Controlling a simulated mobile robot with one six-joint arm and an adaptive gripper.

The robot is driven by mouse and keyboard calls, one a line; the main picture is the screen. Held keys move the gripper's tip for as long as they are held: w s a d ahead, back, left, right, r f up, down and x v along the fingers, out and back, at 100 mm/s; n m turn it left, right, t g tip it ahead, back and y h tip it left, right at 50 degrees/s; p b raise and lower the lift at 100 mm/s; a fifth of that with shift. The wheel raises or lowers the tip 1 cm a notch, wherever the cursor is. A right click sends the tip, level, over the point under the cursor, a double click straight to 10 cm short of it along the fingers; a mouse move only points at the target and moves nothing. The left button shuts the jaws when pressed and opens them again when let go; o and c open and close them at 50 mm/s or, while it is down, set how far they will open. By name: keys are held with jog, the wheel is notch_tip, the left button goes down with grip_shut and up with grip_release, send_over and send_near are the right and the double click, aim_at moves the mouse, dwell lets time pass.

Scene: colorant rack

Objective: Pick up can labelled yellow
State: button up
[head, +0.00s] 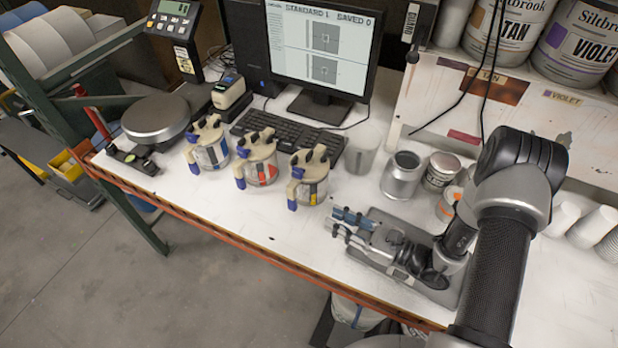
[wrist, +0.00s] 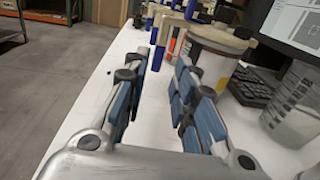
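The can labelled yellow (head: 310,178) is the rightmost of three similar clear cans with cream lids and handles on the white bench. It has a small yellow label and a blue-tipped handle at its left. My gripper (head: 341,224) is to the right and front of this can, low over the bench, apart from it. In the wrist view the gripper (wrist: 161,68) is open and empty, with blue-padded fingers. The nearest can (wrist: 215,62), with a yellow patch, stands beyond the right finger, which partly covers it. A blue handle tip shows beyond the gap between the fingers.
The red-labelled can (head: 257,162) and blue-labelled can (head: 207,146) stand to the left. A keyboard (head: 290,140) lies behind. A clear cup (head: 361,150) and a metal tin (head: 402,176) stand to the right. The bench's orange front edge (head: 235,237) is close.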

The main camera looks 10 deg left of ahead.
aim_at(296, 198)
jog(key=x, duration=0.8)
jog(key=shift+a+b, duration=0.2)
jog(key=shift+b, duration=0.1)
jog(key=x, duration=0.5)
jog(key=shift+w+a+r+b, duration=0.2)
jog(key=shift+w+a+b, duration=0.1)
jog(key=shift+a+b, duration=0.05)
jog(key=shift+c, duration=0.2)
grip_shut()
jog(key=shift+r, duration=0.1)
